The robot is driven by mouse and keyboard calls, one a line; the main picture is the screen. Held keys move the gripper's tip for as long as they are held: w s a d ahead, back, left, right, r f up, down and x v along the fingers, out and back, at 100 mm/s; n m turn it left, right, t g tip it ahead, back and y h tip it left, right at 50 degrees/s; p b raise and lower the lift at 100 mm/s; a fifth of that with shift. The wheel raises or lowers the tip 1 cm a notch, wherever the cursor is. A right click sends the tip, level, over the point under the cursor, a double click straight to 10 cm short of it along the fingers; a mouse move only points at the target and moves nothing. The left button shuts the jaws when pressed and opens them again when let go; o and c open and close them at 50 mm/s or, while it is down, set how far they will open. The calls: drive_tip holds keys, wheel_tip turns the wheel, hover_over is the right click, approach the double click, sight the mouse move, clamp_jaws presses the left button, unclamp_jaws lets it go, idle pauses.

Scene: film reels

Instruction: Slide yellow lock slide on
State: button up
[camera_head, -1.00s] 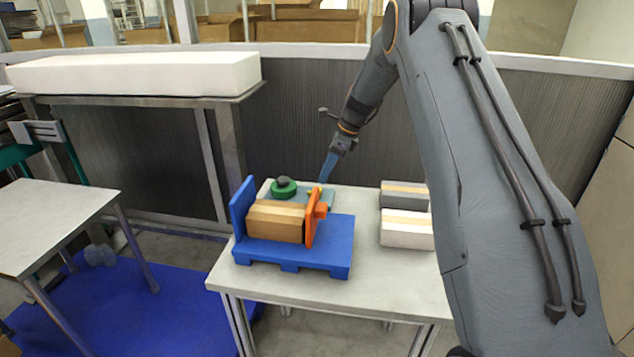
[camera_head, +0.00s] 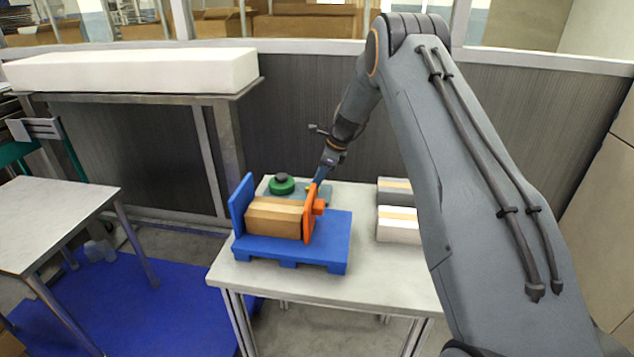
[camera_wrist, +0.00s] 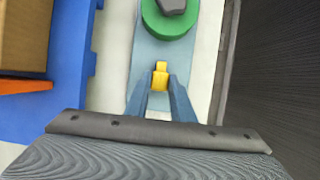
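The small yellow lock slide (camera_wrist: 160,76) lies on a grey-blue base plate (camera_wrist: 146,52) in the wrist view. My gripper (camera_wrist: 159,80) is open, with one blue finger on each side of the slide and gaps visible beside it. I cannot tell its exact height over the plate. A green reel (camera_wrist: 165,25) with a dark knob (camera_wrist: 173,6) sits farther along the plate. In the head view, my gripper (camera_head: 318,180) is low at the table's back, its tips partly hidden behind an orange plate (camera_head: 311,212). The green reel (camera_head: 282,187) stands to its left.
A blue fixture (camera_head: 330,238) holding a cardboard box (camera_head: 272,220) stands in front of the base plate. Grey and white boxes (camera_head: 398,229) stand at the right of the table (camera_head: 385,264). A dark panel wall (camera_head: 290,115) rises behind.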

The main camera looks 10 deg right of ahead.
drive_tip(key=shift+a, duration=0.1)
clamp_jaws()
drive_tip(key=a, duration=0.1)
drive_tip(key=w+a+b, duration=0.1)
drive_tip(key=a+b, duration=0.1)
drive_tip(key=shift+w+a, duration=0.15)
drive_tip(key=shift+w, duration=0.1)
drive_tip(key=o, duration=0.9)
unclamp_jaws()
drive_tip(key=shift+a, duration=0.15)
drive_tip(key=shift+o, duration=0.2)
drive_tip(key=shift+d+r, duration=0.3)
drive_tip(key=shift+b+v, duration=0.85)
drive_tip(key=shift+v, duration=2.7)
drive_tip(key=shift+a+r, duration=0.1)
drive_tip(key=shift+r, duration=0.05)
